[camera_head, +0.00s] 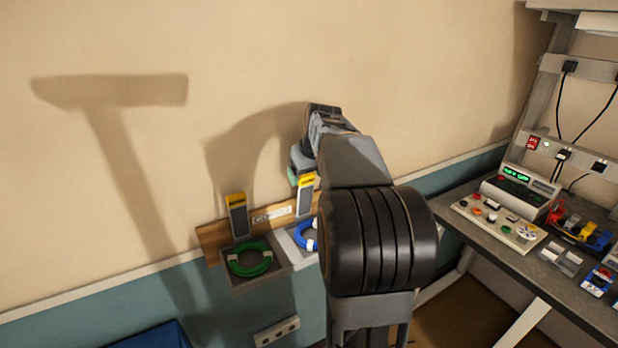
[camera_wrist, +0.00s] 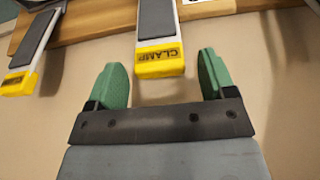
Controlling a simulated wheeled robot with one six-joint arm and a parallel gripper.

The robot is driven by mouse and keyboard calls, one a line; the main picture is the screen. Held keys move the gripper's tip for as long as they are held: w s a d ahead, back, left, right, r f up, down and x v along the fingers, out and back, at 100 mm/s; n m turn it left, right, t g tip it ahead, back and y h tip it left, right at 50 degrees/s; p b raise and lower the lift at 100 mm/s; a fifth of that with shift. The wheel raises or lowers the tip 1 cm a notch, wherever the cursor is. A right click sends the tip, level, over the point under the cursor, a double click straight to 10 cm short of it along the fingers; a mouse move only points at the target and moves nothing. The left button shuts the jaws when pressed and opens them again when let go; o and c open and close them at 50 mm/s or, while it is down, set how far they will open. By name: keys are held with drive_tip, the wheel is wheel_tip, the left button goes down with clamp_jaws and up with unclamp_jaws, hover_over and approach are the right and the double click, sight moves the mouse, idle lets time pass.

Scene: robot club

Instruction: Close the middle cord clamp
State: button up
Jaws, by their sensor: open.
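A wooden board (camera_head: 212,240) on the wall carries clamps with grey levers and yellow ends. The middle clamp (camera_head: 306,194) stands with its yellow end up, above the board's top edge. My gripper (camera_head: 299,172) is open and empty just above it. In the wrist view, which looks inverted, the middle clamp's yellow end (camera_wrist: 160,64), marked CLAMP, lies between the lines of the two green fingers of my gripper (camera_wrist: 162,70), apart from both. The left clamp (camera_head: 237,214) also stands up. Another clamp (camera_wrist: 30,50) shows at the wrist view's left; my arm hides it in the head view.
A green cord coil (camera_head: 250,262) lies in a tray under the left clamp, and a blue coil (camera_head: 306,236) in one under the middle clamp. A label plate (camera_head: 270,214) sits between these clamps. A workbench (camera_head: 530,270) with devices stands at right.

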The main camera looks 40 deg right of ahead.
sight(305, 196)
drive_tip(key=shift+x, duration=1.45)
